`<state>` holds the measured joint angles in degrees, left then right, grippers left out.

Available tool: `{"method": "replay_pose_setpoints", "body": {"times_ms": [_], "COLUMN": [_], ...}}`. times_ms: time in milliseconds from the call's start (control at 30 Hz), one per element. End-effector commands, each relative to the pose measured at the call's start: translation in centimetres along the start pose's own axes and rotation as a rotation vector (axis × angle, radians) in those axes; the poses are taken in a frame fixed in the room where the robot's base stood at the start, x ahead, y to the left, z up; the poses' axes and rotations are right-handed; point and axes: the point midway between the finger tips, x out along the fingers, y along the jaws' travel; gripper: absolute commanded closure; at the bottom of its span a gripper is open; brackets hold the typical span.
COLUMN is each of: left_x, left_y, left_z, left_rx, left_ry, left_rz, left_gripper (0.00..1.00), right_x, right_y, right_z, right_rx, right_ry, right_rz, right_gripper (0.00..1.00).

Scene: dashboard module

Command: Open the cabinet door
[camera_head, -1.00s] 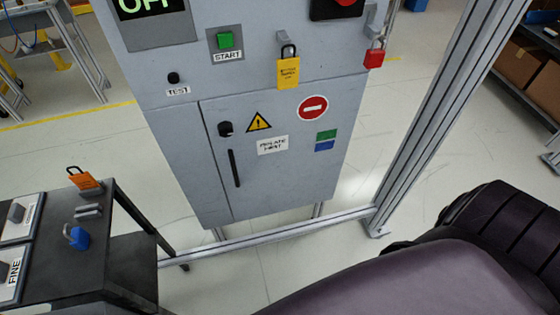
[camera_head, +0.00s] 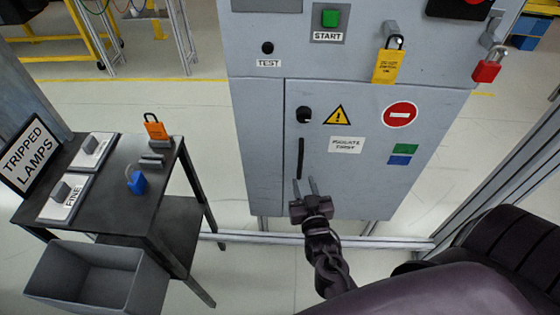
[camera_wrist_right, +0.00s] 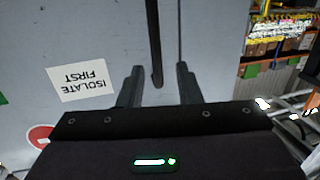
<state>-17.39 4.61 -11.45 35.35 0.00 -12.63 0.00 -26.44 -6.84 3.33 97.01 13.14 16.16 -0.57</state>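The grey cabinet door (camera_head: 350,185) is shut. It has a black vertical bar handle (camera_head: 301,158) near its left edge and a black round knob (camera_head: 304,114) above that. My right gripper (camera_head: 306,184) is just below the handle, with its fingers pointing up toward it. In the right wrist view the gripper (camera_wrist_right: 160,85) is open, and the end of the handle (camera_wrist_right: 156,60) shows between the two fingers without visible contact. My left gripper is not in view.
A black table (camera_head: 115,190) at the left carries an orange padlock (camera_head: 155,127), a blue padlock (camera_head: 136,181) and switch boxes. A grey bin (camera_head: 100,278) stands in front of it. Yellow and red padlocks hang on the upper panel. A metal frame rises at the right.

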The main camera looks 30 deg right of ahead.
Motion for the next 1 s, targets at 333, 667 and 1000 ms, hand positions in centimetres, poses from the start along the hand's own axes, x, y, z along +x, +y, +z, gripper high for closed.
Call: {"method": "replay_pose_setpoints", "body": {"times_ms": [333,667,1000], "left_x": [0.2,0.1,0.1], "left_y": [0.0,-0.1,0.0], "left_z": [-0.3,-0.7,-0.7], "left_rx": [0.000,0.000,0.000], "left_ry": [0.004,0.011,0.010], "left_rz": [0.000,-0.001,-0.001], "left_gripper": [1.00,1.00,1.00], "right_x": [3.0,7.5,8.1], "right_y": [1.2,1.3,1.4], "right_z": [-3.3,-3.5,-3.5], "right_rx": [0.010,0.010,0.010], "right_ry": [0.080,0.075,0.073], "right_rz": [0.036,0.033,0.033], "right_gripper": [0.69,0.69,0.69]}}
